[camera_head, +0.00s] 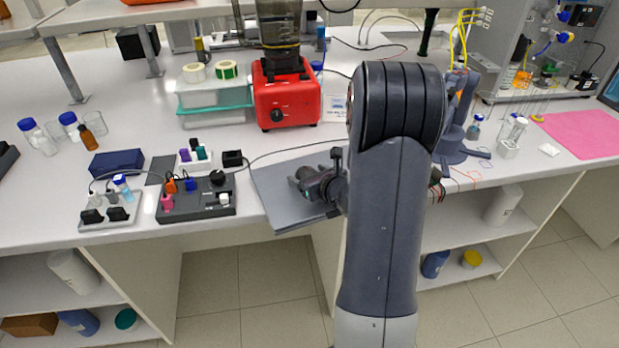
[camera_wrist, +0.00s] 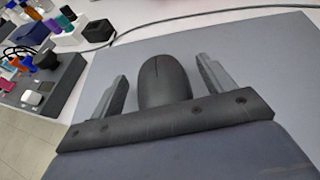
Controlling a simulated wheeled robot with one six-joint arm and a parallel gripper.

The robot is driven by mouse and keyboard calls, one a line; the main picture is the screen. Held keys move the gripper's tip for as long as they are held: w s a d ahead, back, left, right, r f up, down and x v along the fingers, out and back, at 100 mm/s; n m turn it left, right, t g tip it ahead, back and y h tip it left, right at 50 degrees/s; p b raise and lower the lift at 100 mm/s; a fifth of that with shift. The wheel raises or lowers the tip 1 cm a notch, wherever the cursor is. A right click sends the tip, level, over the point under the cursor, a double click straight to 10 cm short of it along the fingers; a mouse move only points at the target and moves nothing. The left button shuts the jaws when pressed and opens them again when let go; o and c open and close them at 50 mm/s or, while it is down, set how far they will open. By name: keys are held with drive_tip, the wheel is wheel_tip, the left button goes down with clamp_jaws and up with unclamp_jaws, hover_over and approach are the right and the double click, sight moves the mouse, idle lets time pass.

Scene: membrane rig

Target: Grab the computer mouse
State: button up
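The computer mouse (camera_wrist: 165,82) is dark grey and rounded, and lies on a flat grey pad (camera_wrist: 262,62) in the wrist view. My gripper (camera_wrist: 161,68) is open, with one finger on each side of the mouse. A gap shows between each finger and the mouse. The near end of the mouse is hidden behind the gripper's crossbar. In the head view my gripper (camera_head: 312,184) is low over the grey pad (camera_head: 275,200) near the bench's front edge. I cannot tell the mouse from the gripper there.
Left of the pad is a dark control box (camera_head: 200,210) with knobs and coloured parts. A small black box (camera_head: 232,158) with a cable that runs behind the pad stands near it. A red blender-like machine (camera_head: 285,100) stands behind the pad.

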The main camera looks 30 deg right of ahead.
drive_tip(key=c, duration=1)
drive_tip(key=shift+r, duration=0.1)
drive_tip(key=shift+c, duration=0.3)
